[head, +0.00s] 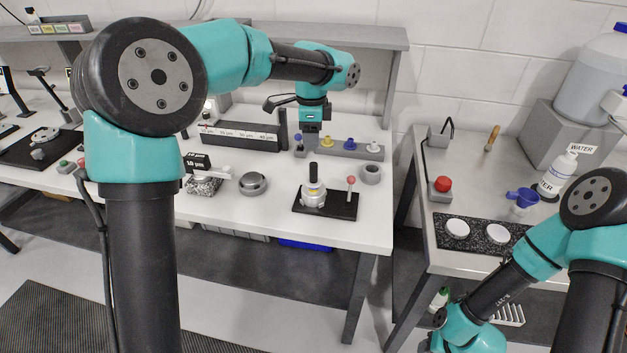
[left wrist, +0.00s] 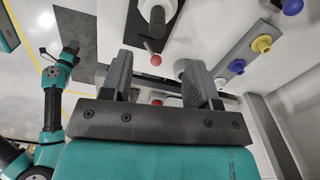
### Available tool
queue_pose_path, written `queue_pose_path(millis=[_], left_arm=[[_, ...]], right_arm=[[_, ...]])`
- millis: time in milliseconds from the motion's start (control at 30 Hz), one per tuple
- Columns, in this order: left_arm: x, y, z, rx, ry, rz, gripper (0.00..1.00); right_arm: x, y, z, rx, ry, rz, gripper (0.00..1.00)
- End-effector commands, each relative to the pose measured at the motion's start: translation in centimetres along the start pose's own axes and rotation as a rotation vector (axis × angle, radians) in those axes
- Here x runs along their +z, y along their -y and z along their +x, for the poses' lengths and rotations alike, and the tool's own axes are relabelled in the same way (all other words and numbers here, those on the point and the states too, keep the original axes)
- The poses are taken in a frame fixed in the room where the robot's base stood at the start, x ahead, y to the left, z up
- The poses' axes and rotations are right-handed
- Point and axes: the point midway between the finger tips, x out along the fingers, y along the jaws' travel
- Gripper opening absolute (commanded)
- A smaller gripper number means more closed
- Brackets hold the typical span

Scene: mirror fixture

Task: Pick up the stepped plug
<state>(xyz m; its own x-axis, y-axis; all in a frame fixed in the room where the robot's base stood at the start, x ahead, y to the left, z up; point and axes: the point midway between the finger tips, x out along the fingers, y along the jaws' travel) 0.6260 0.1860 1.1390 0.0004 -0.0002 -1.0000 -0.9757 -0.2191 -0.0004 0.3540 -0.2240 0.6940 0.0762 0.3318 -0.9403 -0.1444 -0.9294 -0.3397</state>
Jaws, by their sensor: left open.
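No part in view can be surely told as the stepped plug. A grey rack (head: 362,154) at the back of the white table holds several knobbed pieces, among them a yellow one (head: 327,143), a blue one (head: 349,144) and a white one (head: 374,147). My left gripper (head: 309,147) is above or in front of the rack's left part and hides some of it. In the left wrist view its jaws (left wrist: 157,68) stand apart with nothing held, and the rack's yellow knob (left wrist: 262,43) is off to the right. My right gripper is out of view.
A black plate (head: 335,208) carries a silver fixture (head: 313,194) with a dark handle and a red-balled lever (head: 350,186). Nearby are a grey ring-shaped cup (head: 371,173) and a round metal dish (head: 253,183). A labelled box (head: 240,136) stands left of my gripper.

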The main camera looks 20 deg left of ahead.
Motion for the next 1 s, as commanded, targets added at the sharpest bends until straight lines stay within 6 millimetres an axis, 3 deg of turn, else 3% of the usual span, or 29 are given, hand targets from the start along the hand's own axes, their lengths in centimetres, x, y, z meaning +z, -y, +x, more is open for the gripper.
queue_pose_path(millis=[333, 800, 1000], left_arm=[[0.0, 0.0, 5.5, 0.001, 0.001, 0.0, 0.55], [0.0, 0.0, 6.4, 0.001, 0.0, 0.0, 0.55], [-0.2, -0.2, 8.4, 0.003, 0.002, 0.001, 0.55]], right_arm=[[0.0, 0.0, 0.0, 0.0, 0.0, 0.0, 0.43], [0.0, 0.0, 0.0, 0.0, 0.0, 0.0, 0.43], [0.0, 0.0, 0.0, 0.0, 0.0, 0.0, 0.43]])
